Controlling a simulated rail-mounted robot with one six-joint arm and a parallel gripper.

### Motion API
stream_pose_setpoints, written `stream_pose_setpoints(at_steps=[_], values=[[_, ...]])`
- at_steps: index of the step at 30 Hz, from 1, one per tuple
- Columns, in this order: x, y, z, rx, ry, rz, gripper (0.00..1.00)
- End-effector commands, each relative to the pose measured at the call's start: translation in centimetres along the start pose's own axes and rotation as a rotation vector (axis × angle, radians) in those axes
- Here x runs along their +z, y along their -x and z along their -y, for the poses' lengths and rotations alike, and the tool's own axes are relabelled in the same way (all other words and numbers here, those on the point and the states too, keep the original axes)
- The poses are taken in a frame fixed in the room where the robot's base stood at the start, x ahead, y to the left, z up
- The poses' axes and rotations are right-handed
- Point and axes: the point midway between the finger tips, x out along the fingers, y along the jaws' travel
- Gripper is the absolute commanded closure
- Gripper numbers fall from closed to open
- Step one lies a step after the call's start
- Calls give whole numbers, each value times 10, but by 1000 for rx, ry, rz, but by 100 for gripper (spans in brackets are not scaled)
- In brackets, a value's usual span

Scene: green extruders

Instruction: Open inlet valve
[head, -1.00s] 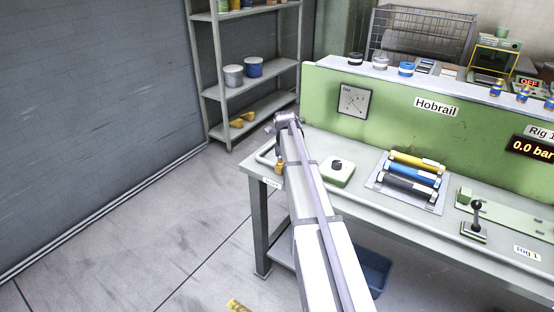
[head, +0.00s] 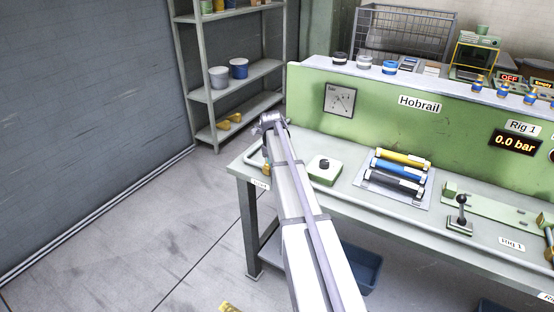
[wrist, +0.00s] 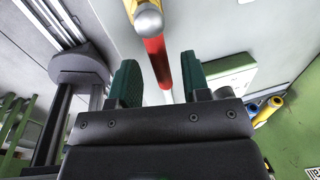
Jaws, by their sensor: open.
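In the wrist view, a red bar (wrist: 155,60) runs up between the green finger pads of my gripper (wrist: 158,64). It looks like a valve handle, with a rounded silver end piece (wrist: 148,22) and a yellow part above. My gripper is open, with a finger on each side of the bar and gaps showing; I see no grip on it. In the head view, my arm reaches to the left end of the bench, where a small brass-coloured fitting (head: 267,170) shows beside it. The red bar and my fingers are hidden there.
A green panel (head: 380,125) stands behind. Floor to the left is clear up to the shelf rack (head: 215,105).

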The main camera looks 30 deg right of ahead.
Motion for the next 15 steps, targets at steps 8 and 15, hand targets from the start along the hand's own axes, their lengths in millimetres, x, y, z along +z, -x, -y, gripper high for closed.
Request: stream_pose_setpoints(at_steps=[8,15], values=[[0,54,2,0,0,0,57],[0,105,2,0,0,0,57]])
